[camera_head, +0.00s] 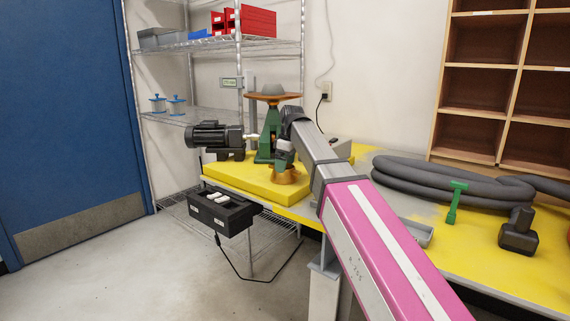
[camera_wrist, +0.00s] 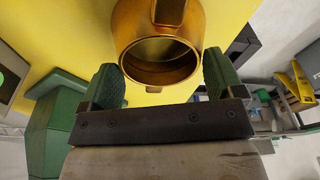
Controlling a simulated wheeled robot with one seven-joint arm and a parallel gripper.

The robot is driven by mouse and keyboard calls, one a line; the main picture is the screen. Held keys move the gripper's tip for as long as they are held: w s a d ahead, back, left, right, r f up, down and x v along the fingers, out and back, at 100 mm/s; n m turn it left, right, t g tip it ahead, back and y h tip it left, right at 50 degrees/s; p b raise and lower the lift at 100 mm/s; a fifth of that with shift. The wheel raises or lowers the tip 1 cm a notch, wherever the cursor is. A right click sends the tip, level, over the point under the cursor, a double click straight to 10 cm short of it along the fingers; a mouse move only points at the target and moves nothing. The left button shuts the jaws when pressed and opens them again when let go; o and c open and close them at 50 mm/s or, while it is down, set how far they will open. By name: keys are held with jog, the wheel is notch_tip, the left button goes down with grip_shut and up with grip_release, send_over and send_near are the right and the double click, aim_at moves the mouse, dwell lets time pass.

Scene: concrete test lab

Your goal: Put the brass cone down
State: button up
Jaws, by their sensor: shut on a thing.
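The brass cone (camera_head: 289,176) is a shiny gold-brown piece over the yellow slab on the table, at the end of my arm. In the wrist view the brass cone (camera_wrist: 160,62) shows a round, hollow open end towards the camera. My gripper (camera_wrist: 163,82) has its green-padded fingers on either side of the cone and is shut on it. In the head view my gripper (camera_head: 284,153) is partly hidden by my arm. The cone's far end is hidden, and I cannot tell whether it touches the yellow slab (camera_head: 236,177).
A green stand with a brown round top (camera_head: 272,98) stands close behind my gripper. A dark motor (camera_head: 208,136) is left of it. A black control box (camera_head: 224,213) sits at the table's front edge. Right lie a grey hose (camera_head: 440,181), a green tool (camera_head: 454,203) and a black tool (camera_head: 518,236).

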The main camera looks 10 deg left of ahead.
jog(key=shift+f, duration=0.1)
jog(key=o, duration=1.3)
notch_tip(320, 180, up, 12)
jog(key=d, duration=0.1)
jog(key=shift+s+d, duration=0.2)
jog(key=shift+d, duration=0.2)
